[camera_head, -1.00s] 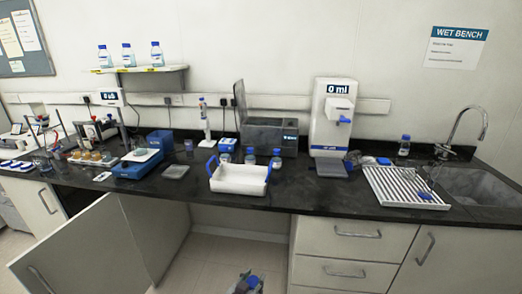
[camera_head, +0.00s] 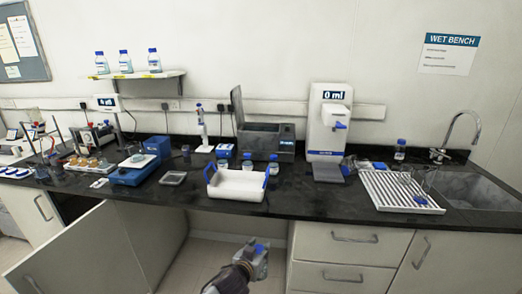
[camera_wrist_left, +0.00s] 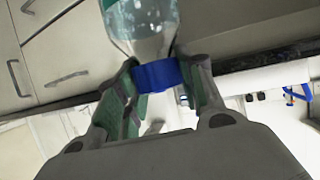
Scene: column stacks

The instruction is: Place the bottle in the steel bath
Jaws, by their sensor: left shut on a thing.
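My left gripper (camera_head: 257,250) is low in front of the bench, below the bench top in the head view. In the left wrist view its fingers (camera_wrist_left: 160,88) are shut around the blue cap of a clear bottle (camera_wrist_left: 142,22); the bottle's far end is cut off by the frame. The steel bath (camera_head: 262,140) is a grey box with a small display, at the back middle of the bench. Its lid (camera_head: 237,106) stands raised at its left end. The inside of the bath is mostly hidden. My right gripper is not in view.
A white tray (camera_head: 236,194) with blue handles stands in front of the bath, with small blue-capped bottles (camera_head: 273,160) close by. A white dispenser (camera_head: 325,140) stands to the right. A cabinet door (camera_head: 85,255) hangs open at lower left. Bare bench top lies right of the tray.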

